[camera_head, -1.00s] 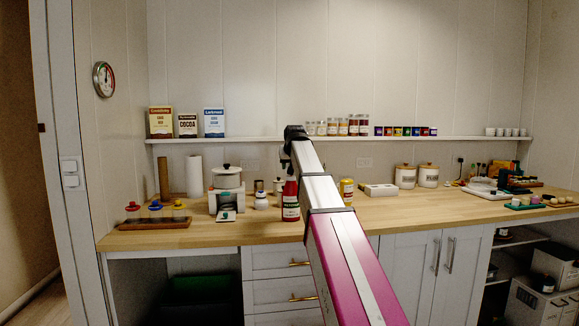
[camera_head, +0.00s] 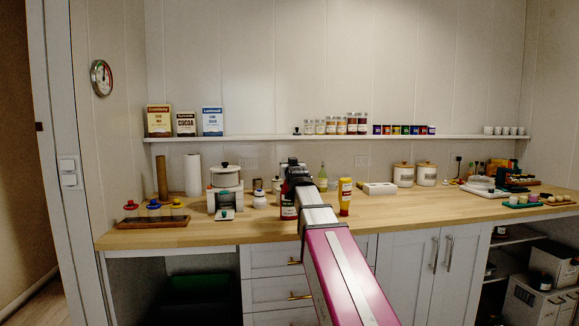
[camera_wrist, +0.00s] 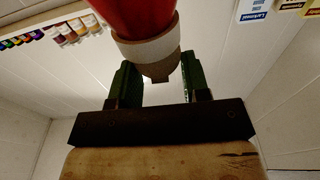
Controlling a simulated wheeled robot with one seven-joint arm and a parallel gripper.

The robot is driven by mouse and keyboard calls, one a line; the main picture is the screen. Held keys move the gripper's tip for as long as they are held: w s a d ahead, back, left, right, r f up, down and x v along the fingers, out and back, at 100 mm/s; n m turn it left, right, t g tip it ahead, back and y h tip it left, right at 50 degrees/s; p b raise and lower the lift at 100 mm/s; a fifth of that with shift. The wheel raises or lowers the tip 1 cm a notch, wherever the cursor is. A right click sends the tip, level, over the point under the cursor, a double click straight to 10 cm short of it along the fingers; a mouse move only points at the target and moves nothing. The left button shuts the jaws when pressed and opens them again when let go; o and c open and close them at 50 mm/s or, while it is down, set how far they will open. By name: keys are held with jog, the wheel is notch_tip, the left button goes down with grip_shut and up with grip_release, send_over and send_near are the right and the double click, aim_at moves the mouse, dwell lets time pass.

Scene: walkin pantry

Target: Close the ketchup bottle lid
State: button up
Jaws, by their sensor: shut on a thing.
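The red ketchup bottle (camera_head: 288,210) stands upright on the wooden counter near its front edge, partly hidden behind my arm. In the wrist view its red body (camera_wrist: 135,14) comes in from the top, with a cream lid (camera_wrist: 148,50) at its end. My gripper (camera_head: 291,180) is over the bottle's top and hides the lid in the head view. In the wrist view the green fingers of my gripper (camera_wrist: 156,82) are on either side of the lid, shut on it. I cannot tell whether the lid is fully closed.
A yellow mustard bottle (camera_head: 345,197) stands close to the right, with a green-tinted bottle (camera_head: 322,177) behind. A white jar (camera_head: 259,198) and a white appliance (camera_head: 225,190) stand to the left. A shelf (camera_head: 340,138) with jars runs above.

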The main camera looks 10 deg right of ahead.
jog(key=shift+s+f+t, duration=0.25)
jog(key=shift+f+t, duration=0.1)
jog(key=shift+t, duration=0.55)
jog(key=o, duration=0.9)
jog(key=shift+o, duration=0.2)
jog(key=v, duration=1)
jog(key=shift+s+f, duration=0.25)
jog(key=shift+s, duration=0.1)
